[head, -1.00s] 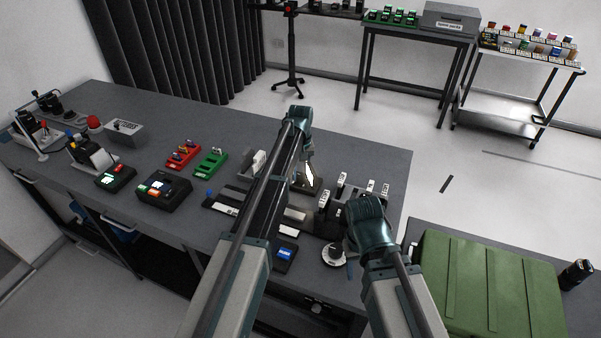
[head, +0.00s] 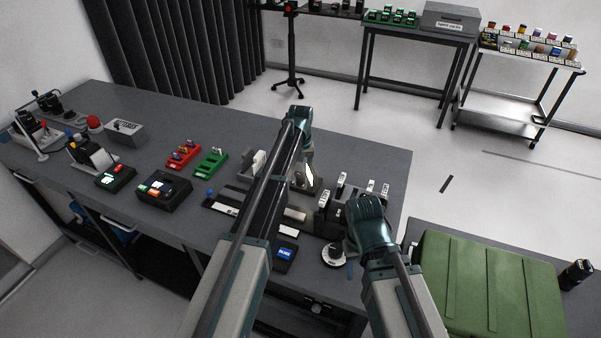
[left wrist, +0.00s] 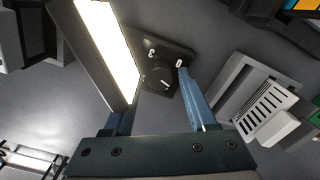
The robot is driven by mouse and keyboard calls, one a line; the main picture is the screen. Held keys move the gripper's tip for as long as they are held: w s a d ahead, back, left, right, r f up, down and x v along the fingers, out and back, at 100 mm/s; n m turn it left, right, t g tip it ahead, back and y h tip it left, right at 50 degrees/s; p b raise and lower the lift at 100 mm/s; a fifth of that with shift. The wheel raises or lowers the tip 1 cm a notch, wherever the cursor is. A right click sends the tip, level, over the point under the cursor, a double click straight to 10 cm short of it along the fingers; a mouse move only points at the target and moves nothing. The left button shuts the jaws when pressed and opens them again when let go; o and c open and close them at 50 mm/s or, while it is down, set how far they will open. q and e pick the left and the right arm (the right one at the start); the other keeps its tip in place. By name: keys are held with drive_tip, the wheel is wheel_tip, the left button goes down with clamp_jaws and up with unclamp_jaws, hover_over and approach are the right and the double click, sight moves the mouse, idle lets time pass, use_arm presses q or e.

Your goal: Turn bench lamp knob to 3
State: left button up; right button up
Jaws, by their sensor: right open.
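The bench lamp has a glowing white panel (head: 309,176) on the bench; the panel fills the upper left of the left wrist view (left wrist: 112,45). Beside it the lamp's dark base (left wrist: 175,52) carries a round black knob (left wrist: 157,74) with a pale mark. My right gripper (head: 350,262) is open beside a white round dial (head: 334,259).
Switch blocks (head: 343,181) stand close right of the lamp. A white slotted part (left wrist: 262,105) lies right of my left gripper. Red (head: 183,156) and green (head: 211,163) trays are left on the bench. A green case (head: 488,290) stands at right.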

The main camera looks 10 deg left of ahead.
sight(300, 175)
use_arm(q)
drive_tip(key=shift+o, duration=0.5)
drive_tip(key=shift+r, duration=0.1)
use_arm(e)
drive_tip(key=shift+r, duration=0.1)
use_arm(q)
wheel_tip(300, 175, up, 14)
drive_tip(key=p, duration=1.3)
drive_tip(key=shift+f+p, duration=0.2)
drive_tip(key=shift+p, duration=0.2)
use_arm(e)
wheel_tip(300, 175, up, 14)
drive_tip(key=shift+f, duration=0.2)
